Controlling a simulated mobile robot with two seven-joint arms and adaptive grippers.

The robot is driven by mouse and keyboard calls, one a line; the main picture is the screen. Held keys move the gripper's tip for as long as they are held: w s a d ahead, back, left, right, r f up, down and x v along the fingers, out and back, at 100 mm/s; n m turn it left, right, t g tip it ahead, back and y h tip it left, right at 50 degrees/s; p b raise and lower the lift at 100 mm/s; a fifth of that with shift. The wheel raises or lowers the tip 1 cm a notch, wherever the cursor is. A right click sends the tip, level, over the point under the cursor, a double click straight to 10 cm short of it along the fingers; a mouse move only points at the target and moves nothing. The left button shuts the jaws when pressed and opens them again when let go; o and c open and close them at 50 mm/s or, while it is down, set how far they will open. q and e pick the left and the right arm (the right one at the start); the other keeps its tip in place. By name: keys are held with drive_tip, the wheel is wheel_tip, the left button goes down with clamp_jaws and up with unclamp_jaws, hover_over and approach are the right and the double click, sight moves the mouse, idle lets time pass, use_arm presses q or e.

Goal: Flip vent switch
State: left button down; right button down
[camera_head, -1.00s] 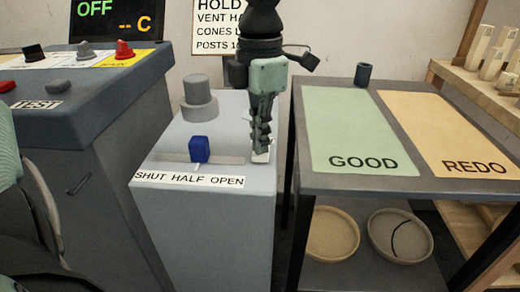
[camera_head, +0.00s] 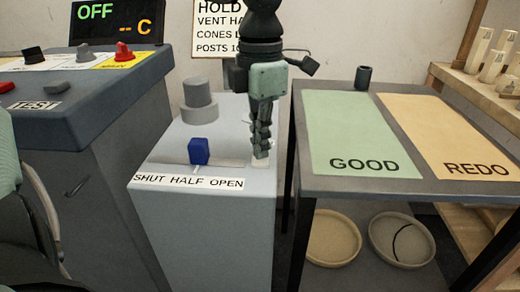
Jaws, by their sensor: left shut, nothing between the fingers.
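The vent switch is a blue block (camera_head: 199,151) on a pale slot (camera_head: 226,162) across the top of a grey box (camera_head: 215,215). A label (camera_head: 188,182) in front of the slot reads SHUT HALF OPEN. The blue block stands near the middle of the slot, roughly behind HALF. My left gripper (camera_head: 261,155) points down with its fingers shut and empty. Its tips are at the right, OPEN end of the slot, apart from the blue block. I cannot tell whether the tips touch the box. My right gripper is not in view.
A grey round knob (camera_head: 199,100) stands behind the slot. At left is a console (camera_head: 95,120) with coloured knobs and a display reading OFF. At right is a table with a green GOOD mat (camera_head: 350,130), a REDO mat (camera_head: 450,130) and a dark cup (camera_head: 363,77).

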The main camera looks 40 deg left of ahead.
use_arm(q)
drive_tip(key=shift+r+p, duration=1.6)
drive_tip(key=shift+r, duration=1.65)
